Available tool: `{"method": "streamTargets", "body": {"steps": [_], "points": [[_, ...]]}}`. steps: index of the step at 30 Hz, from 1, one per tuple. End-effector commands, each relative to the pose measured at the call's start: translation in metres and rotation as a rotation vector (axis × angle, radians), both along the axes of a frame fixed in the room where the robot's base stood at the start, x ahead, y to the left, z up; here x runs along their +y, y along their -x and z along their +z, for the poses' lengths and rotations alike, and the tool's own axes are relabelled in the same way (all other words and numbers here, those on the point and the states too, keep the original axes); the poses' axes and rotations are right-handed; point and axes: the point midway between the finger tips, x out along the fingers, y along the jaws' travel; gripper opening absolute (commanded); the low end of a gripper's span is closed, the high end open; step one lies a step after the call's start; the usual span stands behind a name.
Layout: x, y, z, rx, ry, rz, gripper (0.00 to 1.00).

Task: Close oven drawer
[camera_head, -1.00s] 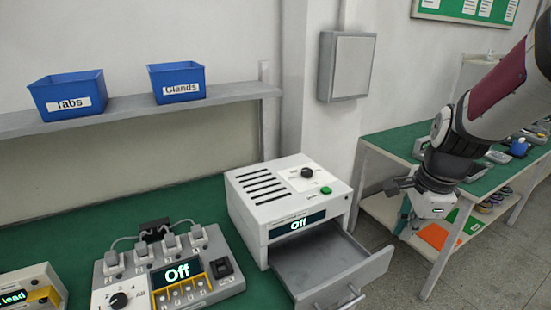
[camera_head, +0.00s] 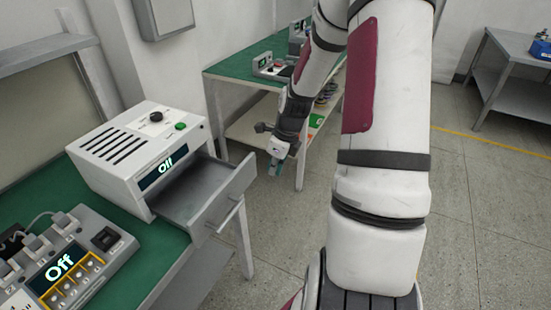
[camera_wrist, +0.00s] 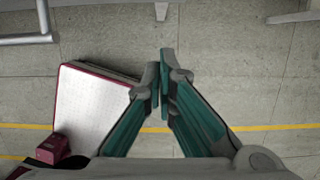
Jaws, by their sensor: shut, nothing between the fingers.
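The oven (camera_head: 130,155) is a white box with top slots, a green button and a display reading "Off", on the green bench. Its grey drawer (camera_head: 192,193) is pulled out and looks empty. The drawer's bar handle (camera_head: 218,217) is on the front panel; a metal bar that looks like it shows at the top left of the wrist view (camera_wrist: 28,39). My gripper (camera_head: 274,168) points down right of the drawer, apart from it. In the wrist view its green fingers (camera_wrist: 160,90) are together with nothing between them, above the floor.
Another green-topped table (camera_head: 240,65) with a lower shelf is behind my gripper. A grey table (camera_head: 500,60) stands far right. The floor (camera_head: 480,180) at right is clear.

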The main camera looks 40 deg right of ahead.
Motion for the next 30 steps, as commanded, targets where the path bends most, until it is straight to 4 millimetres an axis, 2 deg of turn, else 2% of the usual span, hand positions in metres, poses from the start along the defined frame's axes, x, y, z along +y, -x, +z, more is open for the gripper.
{"method": "streamTargets", "body": {"steps": [1,5,9,13,30], "points": [[0.002,-0.002,-0.012,0.002,-0.004,0.002,0.00],[0.004,-0.008,-0.035,0.002,-0.004,0.002,0.00],[0.012,-0.030,-0.030,-0.002,0.001,0.006,0.00],[0.015,-0.040,-0.030,0.000,0.000,0.004,0.00],[0.018,-0.050,-0.030,-0.001,0.002,0.003,0.00]]}}
